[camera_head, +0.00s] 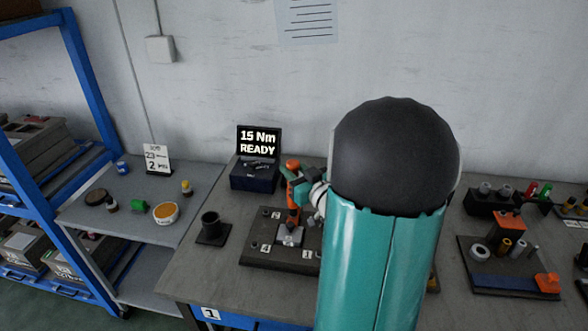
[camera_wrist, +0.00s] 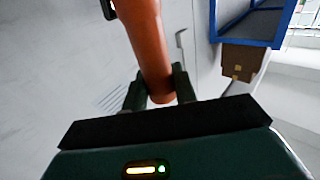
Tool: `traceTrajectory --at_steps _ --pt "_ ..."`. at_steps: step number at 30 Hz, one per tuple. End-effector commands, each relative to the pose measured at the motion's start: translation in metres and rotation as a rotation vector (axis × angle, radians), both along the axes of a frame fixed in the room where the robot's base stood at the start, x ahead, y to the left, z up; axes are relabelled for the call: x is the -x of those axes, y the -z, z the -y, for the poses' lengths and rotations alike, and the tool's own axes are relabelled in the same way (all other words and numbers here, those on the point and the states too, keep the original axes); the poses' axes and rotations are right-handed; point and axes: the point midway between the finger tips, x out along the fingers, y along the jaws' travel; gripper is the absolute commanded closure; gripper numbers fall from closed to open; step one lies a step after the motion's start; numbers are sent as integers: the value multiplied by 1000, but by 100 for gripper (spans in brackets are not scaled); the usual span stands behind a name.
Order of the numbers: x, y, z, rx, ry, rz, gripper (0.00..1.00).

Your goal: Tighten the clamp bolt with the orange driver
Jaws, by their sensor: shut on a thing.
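My gripper (camera_wrist: 160,92) is shut on the orange driver (camera_wrist: 146,40), whose round body runs up between the two dark fingers in the wrist view. In the head view the orange driver (camera_head: 293,205) stands roughly upright over a grey block (camera_head: 290,237) on a dark fixture plate (camera_head: 262,252). The driver's lower end is at the block. The clamp bolt is too small or hidden to make out. My teal and black arm covers the right part of the fixture plate.
A display reading "15 Nm READY" (camera_head: 259,142) stands behind the plate on a dark blue box (camera_head: 254,176). A black cup (camera_head: 211,226) is to the left. A tray with an orange block and cylinders (camera_head: 513,285) is at right. A grey side table (camera_head: 125,237) holds small containers.

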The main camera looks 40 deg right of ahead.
Motion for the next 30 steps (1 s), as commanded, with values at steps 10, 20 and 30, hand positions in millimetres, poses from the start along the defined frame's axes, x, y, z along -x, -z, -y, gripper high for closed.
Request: traceTrajectory --at_steps 10,20,30 --pt "0 3 0 0 0 1 100" --pt "0 7 0 0 1 0 100" --pt "0 12 0 -1 0 -2 100"
